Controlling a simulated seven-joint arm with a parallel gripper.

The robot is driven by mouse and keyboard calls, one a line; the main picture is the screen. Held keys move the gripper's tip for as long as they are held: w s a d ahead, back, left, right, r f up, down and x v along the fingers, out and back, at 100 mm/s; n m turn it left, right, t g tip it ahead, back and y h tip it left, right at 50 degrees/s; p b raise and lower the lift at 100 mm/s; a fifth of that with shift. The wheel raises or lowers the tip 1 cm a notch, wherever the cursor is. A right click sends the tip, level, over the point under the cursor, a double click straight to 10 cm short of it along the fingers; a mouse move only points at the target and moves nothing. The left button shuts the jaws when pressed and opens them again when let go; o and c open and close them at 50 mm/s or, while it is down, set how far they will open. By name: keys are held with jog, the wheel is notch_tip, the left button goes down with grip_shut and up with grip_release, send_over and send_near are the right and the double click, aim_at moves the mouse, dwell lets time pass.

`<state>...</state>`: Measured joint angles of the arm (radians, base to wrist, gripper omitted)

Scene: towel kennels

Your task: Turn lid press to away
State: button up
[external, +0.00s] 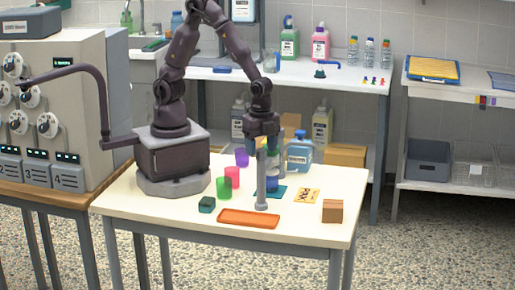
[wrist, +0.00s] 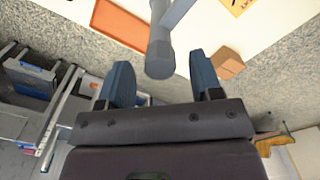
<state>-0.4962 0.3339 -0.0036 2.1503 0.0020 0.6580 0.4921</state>
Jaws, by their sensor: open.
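The lid press appears to be the grey post (external: 261,187) standing on the white table, with a yellowish part near its top. My gripper (external: 262,142) is over the top of the post, pointing down. In the wrist view my gripper (wrist: 161,82) has its two blue-grey fingers spread on either side of the post end, with gaps visible. Whether either finger touches it cannot be told.
An orange tray (external: 248,219) lies in front of the post and a brown block (external: 332,210) to its right. Purple, pink (external: 232,177) and green cups and a dark green box (external: 206,204) stand left. A blue bottle (external: 299,152) is behind.

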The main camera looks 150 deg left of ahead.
jog(key=shift+f, duration=0.85)
grip_shut()
